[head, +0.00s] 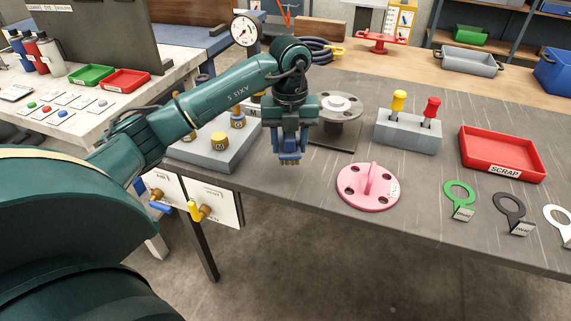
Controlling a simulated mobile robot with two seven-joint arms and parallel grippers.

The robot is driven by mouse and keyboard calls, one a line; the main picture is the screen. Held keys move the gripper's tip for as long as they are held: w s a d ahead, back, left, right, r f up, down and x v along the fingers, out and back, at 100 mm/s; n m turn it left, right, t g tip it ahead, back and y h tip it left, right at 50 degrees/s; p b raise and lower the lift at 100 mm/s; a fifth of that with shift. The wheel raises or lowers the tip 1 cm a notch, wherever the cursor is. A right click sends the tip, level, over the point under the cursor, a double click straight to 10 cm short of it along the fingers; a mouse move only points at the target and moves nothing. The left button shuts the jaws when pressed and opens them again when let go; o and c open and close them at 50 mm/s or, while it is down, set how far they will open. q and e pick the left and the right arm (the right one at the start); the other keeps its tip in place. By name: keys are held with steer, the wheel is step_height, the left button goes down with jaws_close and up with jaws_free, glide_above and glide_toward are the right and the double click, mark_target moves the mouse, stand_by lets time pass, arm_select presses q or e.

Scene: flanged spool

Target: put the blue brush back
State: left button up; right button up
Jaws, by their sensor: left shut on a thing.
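My left gripper (290,146) points down in the middle of the head view, over the front part of the grey bench. It is shut on the blue brush (289,157), whose blue body shows between and below the fingers. Pale bristle tips show at its lower end. The rest of the brush is hidden by the gripper. I cannot tell whether the bristles touch the bench top. My right gripper is not in view.
A metal flanged spool (342,106) stands just behind my left gripper. A pink flanged disc (369,187) lies to the right, near the front edge. A grey block (218,149) with brass fittings is at left. A screwdriver block (407,133) and a red scrap tray (502,155) stand further right.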

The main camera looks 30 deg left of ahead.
mark_target(289, 173)
arm_select(q)
step_height(289, 173, down, 6)
steer(key=shift+r, duration=0.15)
stand_by(0.3)
steer(key=shift+f, duration=0.2)
steer(key=o, duration=1)
steer(key=shift+c, duration=0.2)
